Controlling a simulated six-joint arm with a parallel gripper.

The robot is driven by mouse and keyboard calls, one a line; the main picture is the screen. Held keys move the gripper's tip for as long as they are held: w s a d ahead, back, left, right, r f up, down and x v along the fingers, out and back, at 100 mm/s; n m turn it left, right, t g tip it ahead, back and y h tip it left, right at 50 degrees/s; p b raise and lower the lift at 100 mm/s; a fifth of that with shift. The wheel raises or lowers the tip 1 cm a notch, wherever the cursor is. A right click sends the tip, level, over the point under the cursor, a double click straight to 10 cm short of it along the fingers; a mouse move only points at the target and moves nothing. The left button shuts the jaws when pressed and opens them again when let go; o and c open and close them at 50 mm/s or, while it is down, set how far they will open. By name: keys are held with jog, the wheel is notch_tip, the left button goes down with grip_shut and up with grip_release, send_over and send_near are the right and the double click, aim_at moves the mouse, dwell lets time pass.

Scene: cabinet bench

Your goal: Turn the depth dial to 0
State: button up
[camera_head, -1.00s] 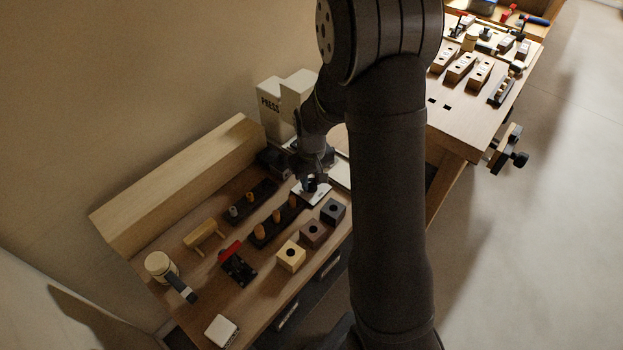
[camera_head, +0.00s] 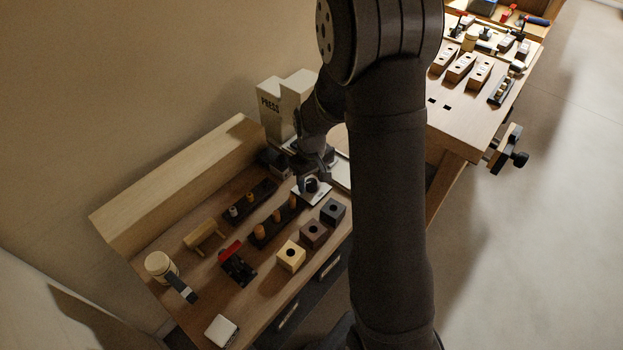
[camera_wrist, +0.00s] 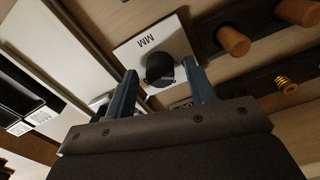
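The depth dial is a dark round knob (camera_wrist: 160,68) on a pale plate (camera_wrist: 178,40) marked "MM" in the wrist view. In the head view the plate (camera_head: 322,193) lies on the bench under my gripper (camera_head: 312,184). In the wrist view my gripper (camera_wrist: 160,88) is open. Its two blue-grey fingers stand apart, one on each side of the knob. I cannot tell whether either finger touches it. No scale figures or pointer can be read.
A dark rack with orange-brown pegs (camera_head: 277,216) stands left of the plate. Three drilled blocks, one dark (camera_head: 333,211), stand in front. The white press (camera_head: 283,105) rises behind. A red-handled clamp (camera_head: 236,262) and a mallet (camera_head: 160,266) lie further left.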

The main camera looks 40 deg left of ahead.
aim_at(311, 182)
notch_tip(311, 182, up, 18)
jog(key=shift+f, duration=0.25)
dwell(0.4)
jog(key=shift+f, duration=0.1)
dwell(0.3)
notch_tip(311, 182, down, 17)
jog(key=shift+f, duration=0.15)
dwell(0.5)
